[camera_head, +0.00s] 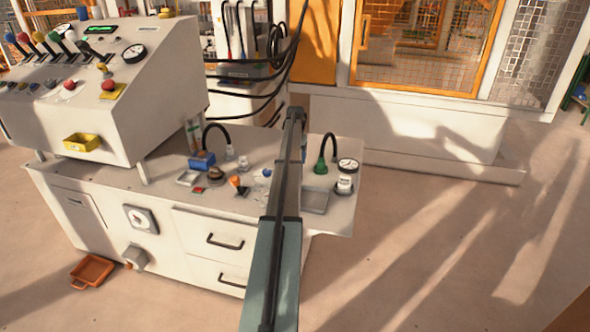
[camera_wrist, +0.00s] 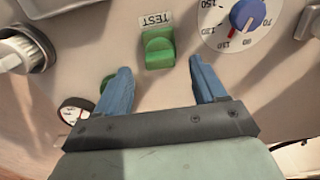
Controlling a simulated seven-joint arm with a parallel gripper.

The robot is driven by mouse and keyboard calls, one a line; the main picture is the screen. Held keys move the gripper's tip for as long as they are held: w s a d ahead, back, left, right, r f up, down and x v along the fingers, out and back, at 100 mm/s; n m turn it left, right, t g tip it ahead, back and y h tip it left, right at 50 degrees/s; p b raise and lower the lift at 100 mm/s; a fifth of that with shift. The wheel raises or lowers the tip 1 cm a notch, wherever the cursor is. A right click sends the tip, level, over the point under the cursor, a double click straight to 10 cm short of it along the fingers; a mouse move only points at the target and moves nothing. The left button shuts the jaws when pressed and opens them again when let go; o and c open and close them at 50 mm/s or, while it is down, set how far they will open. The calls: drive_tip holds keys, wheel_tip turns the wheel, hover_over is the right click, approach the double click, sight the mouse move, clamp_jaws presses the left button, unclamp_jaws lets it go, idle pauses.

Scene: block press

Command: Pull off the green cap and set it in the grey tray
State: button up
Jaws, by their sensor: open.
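In the wrist view, a green block-shaped piece (camera_wrist: 159,48) sits below an upside-down TEST label, ahead of and between my fingertips. My gripper (camera_wrist: 158,72) has its two blue fingers spread, with nothing held. Another green piece (camera_wrist: 106,82) is mostly hidden behind the left finger. In the head view, a green cap-like piece (camera_head: 320,167) stands right of my arm with a black hose rising from it. I cannot tell for sure which green piece is the cap. The shallow grey tray (camera_head: 314,202) lies nearer the bench's front edge. My arm hides my gripper there.
A gauge (camera_head: 347,165) on a white fitting stands right of the green hose piece. A dial with a blue knob (camera_wrist: 246,15) is right of the TEST piece. A blue box (camera_head: 202,161) and an orange-topped lever (camera_head: 236,183) stand left of my arm.

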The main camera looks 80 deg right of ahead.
drive_tip(key=shift+f, duration=2.3)
drive_tip(key=shift+c, duration=0.3)
clamp_jaws()
drive_tip(key=shift+r, duration=0.1)
drive_tip(key=shift+r, duration=2.95)
